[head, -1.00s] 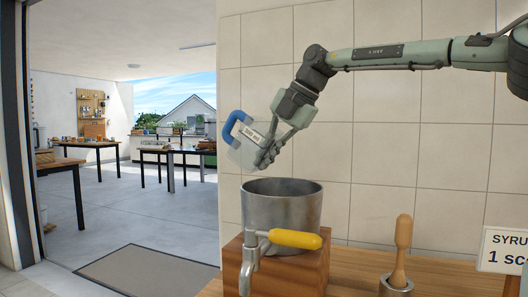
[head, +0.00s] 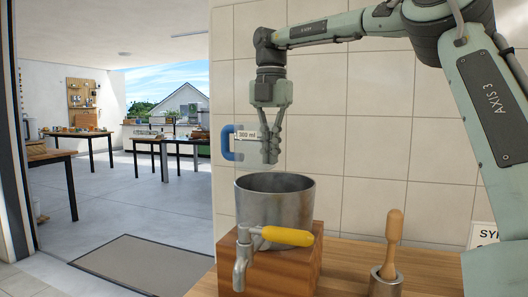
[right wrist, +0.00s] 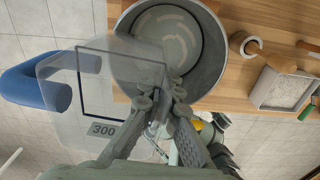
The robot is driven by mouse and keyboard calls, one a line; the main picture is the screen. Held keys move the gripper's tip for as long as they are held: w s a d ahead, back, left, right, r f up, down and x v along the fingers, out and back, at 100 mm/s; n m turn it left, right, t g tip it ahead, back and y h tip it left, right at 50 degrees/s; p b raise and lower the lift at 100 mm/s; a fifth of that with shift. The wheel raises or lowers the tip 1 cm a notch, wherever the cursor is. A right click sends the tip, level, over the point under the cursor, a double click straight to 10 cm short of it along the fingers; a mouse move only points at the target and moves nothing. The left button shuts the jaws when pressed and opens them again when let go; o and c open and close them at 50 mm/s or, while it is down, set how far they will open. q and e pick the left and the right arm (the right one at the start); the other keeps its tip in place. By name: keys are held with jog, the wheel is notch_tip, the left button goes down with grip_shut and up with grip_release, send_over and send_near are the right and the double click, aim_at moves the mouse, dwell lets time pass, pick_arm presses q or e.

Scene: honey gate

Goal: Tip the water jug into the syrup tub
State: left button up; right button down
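The water jug (head: 247,147) is clear, with a blue handle (head: 227,142) on its left and a "300 ml" label. It hangs upright above the syrup tub (head: 275,215), a grey metal pot with a yellow-handled tap. My right gripper (head: 270,155) is shut on the jug's side opposite the handle. In the right wrist view, the jug (right wrist: 75,100) shows beside the fingers (right wrist: 162,105), and the tub's open top (right wrist: 168,45) lies below. The tub looks empty of anything clear to see, and I cannot tell the jug's water level. My left gripper is not in view.
The tub stands on a wooden block (head: 290,270) on the counter (head: 345,255). A wooden pestle in a metal cup (head: 388,260) stands to the right, near a partly hidden sign (head: 484,234). A tray of pale grains (right wrist: 283,90) shows in the right wrist view.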

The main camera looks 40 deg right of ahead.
jog(key=shift+s+d, duration=0.1)
jog(key=shift+r, duration=0.15)
jog(key=shift+r, duration=1.45)
